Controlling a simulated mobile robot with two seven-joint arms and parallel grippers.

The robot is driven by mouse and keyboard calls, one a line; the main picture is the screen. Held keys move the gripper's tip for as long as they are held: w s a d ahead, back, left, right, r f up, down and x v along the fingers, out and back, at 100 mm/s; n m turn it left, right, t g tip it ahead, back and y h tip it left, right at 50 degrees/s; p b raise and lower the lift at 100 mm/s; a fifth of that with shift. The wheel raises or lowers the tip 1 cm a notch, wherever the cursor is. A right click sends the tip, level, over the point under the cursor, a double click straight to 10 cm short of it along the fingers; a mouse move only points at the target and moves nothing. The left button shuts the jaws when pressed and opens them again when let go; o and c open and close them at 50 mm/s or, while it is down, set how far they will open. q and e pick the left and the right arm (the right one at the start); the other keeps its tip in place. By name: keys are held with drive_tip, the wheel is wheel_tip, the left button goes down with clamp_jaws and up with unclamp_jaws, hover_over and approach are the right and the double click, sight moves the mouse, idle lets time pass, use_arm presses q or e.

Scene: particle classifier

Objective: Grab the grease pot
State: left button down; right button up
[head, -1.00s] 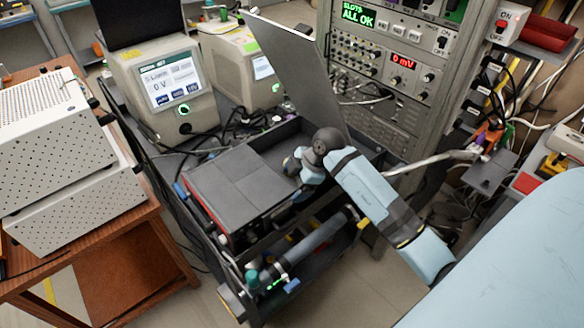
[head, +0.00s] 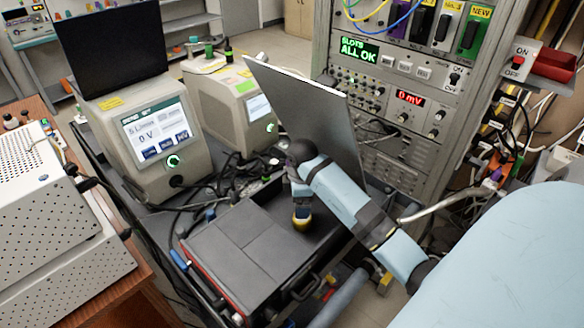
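My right arm comes in from the lower right, and its wrist points down over the dark open compartment (head: 275,197) under the raised grey lid (head: 305,105). At its lower end, by my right gripper (head: 301,208), is a small dark piece with a yellow band (head: 301,224). I cannot tell whether this is the grease pot or part of the gripper. The fingers are too small to make out. Small pots and caps, among them a teal-topped one (head: 194,43), stand on the rear beige instrument (head: 226,95); none is clearly the grease pot. My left gripper is out of view.
A beige instrument with a screen (head: 158,133) stands left of the compartment, with loose black cables around it. A grey panelled box top (head: 235,250) lies in front. The electronics rack (head: 400,100) closes off the back right. White perforated cases (head: 45,200) stand at left.

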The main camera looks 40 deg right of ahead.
sight(302, 221)
drive_tip(key=shift+s+f, duration=0.4)
drive_tip(key=shift+f, duration=0.35)
drive_tip(key=f, duration=0.2)
drive_tip(key=f+p, duration=0.1)
drive_tip(key=f, duration=0.2)
drive_tip(key=shift+s+a+f, duration=0.1)
drive_tip(key=shift+s+a, duration=0.05)
drive_tip(key=shift+s, duration=0.05)
drive_tip(key=shift+c, duration=0.3)
drive_tip(key=c, duration=1)
